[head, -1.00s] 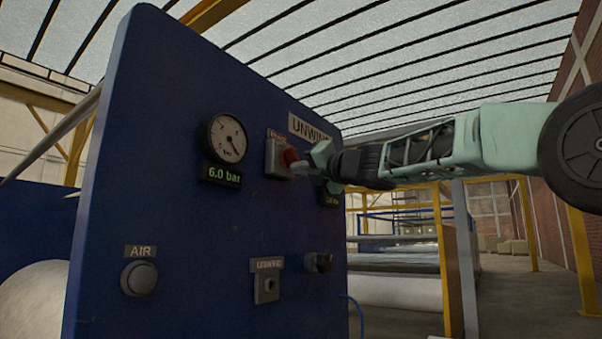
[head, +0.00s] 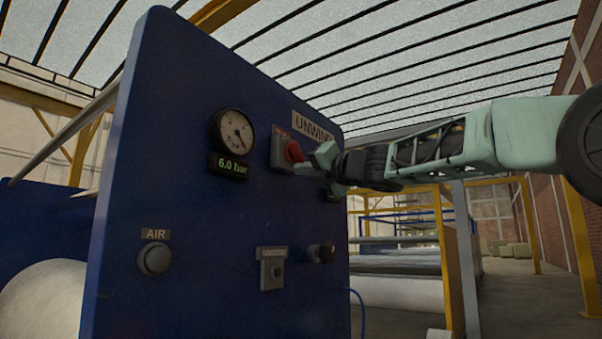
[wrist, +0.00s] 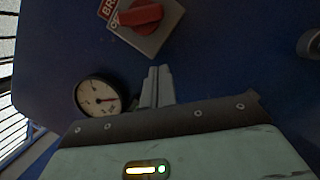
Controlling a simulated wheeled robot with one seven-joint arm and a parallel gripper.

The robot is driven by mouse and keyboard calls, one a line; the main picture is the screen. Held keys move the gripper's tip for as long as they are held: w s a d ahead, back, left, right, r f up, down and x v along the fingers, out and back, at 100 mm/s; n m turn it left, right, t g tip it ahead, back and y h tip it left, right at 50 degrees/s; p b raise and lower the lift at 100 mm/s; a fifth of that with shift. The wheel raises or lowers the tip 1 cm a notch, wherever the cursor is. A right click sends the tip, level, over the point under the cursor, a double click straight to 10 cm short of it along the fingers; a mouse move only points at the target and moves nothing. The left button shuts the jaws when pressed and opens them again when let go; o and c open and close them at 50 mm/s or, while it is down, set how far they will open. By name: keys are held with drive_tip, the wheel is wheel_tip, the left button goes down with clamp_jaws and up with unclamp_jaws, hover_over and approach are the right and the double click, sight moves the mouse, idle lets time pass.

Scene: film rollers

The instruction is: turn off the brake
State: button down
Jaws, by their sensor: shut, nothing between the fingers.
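The brake switch is a red rotary knob (head: 293,151) on a grey plate on the upper part of the blue panel. It also shows at the top of the wrist view (wrist: 141,15), beside a red label reading "BR", the rest cut off. My gripper (head: 302,169) is shut and empty, just below and to the right of the knob in the head view. In the wrist view its closed fingers (wrist: 158,76) point toward the panel below the switch plate, apart from the knob in the picture. The exact distance to the panel is unclear.
A pressure gauge (head: 233,131) with a display reading 6.0 bar (head: 232,167) is left of the switch. An AIR button (head: 154,259), a small grey switch plate (head: 272,268) and a black knob (head: 321,254) are lower on the blue panel (head: 195,215).

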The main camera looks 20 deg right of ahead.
drive_tip(key=b+v, duration=0.1)
drive_tip(key=v, duration=0.6)
drive_tip(key=shift+s+d, duration=0.25)
drive_tip(key=shift+s, duration=0.05)
